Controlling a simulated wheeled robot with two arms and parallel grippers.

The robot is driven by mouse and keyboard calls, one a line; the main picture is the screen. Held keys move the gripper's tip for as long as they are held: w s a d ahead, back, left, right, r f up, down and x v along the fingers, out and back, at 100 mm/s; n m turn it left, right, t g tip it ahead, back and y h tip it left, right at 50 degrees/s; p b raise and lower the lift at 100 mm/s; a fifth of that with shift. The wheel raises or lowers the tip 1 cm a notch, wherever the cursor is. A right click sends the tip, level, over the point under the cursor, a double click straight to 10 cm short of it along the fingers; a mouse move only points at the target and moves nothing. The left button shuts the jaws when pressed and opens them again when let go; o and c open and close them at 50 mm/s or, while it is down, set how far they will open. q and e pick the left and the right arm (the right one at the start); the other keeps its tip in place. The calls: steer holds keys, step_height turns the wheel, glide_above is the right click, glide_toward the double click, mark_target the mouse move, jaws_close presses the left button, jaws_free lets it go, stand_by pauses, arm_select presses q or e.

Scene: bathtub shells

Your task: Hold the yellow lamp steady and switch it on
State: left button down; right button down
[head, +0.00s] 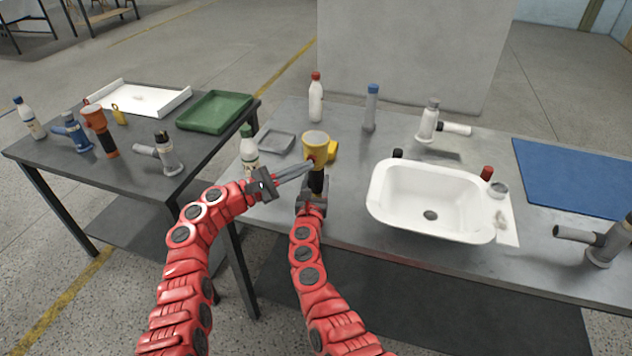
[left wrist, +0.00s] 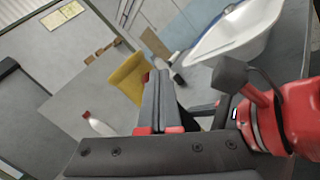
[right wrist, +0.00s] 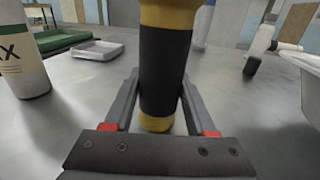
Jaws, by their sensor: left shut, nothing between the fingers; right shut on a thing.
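The yellow lamp (head: 315,141) is a torch with a yellow head and a black handle. It stands upright near the front edge of the table, left of the sink. My right gripper (head: 315,194) is shut around the black handle, which shows close up in the right wrist view (right wrist: 165,75). My left gripper (head: 309,165) is shut and empty, its fingertips at the lamp just below the head. In the left wrist view the shut fingers (left wrist: 159,75) lie beside the yellow head (left wrist: 128,76); I cannot tell whether they touch.
A white sink (head: 385,205) stands to the right. A green-capped bottle (head: 249,155) and a grey tray (head: 276,139) are left of the lamp. Another table (head: 130,185) with an orange torch (head: 97,122) stands left, across a gap.

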stand_by(0.4)
arm_select(q)
steer(key=shift+s+a, duration=0.15)
steer(key=shift+s, duration=0.3)
steer(key=s+a, duration=0.2)
steer(key=s, duration=0.3)
steer(key=shift+s, duration=0.35)
arm_select(e)
steer(key=shift+c, duration=0.7)
jaws_free()
arm_select(q)
steer(key=shift+d, duration=0.1)
